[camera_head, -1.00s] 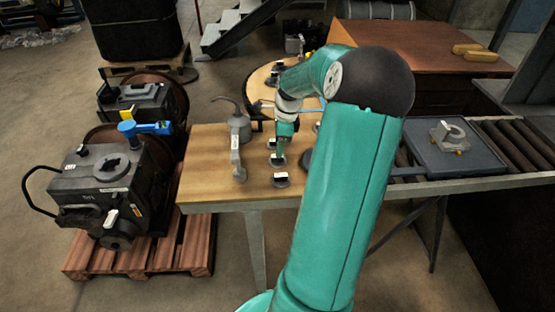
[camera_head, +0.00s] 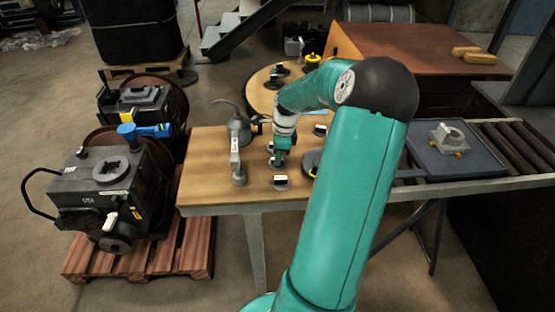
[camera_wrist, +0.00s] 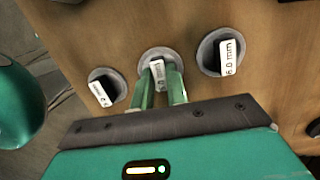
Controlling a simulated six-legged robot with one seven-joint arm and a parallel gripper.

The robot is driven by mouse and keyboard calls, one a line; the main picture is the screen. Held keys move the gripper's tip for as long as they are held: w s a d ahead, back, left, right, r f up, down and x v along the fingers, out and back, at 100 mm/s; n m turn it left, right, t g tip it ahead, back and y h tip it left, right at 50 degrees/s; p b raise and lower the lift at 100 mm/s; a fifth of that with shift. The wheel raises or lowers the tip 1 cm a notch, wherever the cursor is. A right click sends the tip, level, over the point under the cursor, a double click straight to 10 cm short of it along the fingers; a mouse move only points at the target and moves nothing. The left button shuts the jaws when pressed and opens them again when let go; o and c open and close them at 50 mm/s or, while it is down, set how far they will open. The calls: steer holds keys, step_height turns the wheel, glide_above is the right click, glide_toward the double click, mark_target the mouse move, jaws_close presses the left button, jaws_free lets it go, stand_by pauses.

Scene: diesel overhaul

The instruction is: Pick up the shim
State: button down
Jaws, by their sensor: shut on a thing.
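Three round grey shims with dark upright tabs and white labels lie in a row in the wrist view. The middle shim (camera_wrist: 147,60) is between my gripper's (camera_wrist: 161,92) two green fingers, which are shut on its labelled tab. The right shim (camera_wrist: 222,52) reads "6.0 mm"; the left shim (camera_wrist: 105,88) has a label I cannot read. In the head view my gripper (camera_head: 279,160) points down at the wooden table, at the held shim. A nearer shim (camera_head: 280,183) lies in front of it. Whether the held shim touches the table, I cannot tell.
A grey oil can (camera_head: 239,128) and a grey upright part (camera_head: 237,165) stand left of my gripper on the table (camera_head: 205,165). A dark round object (camera_head: 311,162) lies right, partly behind my arm. A roller conveyor with a grey tray (camera_head: 475,165) is farther right.

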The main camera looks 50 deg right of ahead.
steer(key=shift+r, duration=0.1)
steer(key=shift+r, duration=0.2)
step_height(320, 180, up, 3)
steer(key=shift+s+a, duration=0.1)
steer(key=shift+a, duration=0.05)
steer(key=s+a+r, duration=0.7)
steer(key=a+r, duration=0.2)
steer(key=a, duration=0.2)
steer(key=shift+a+r, duration=0.2)
steer(key=shift+a, duration=0.2)
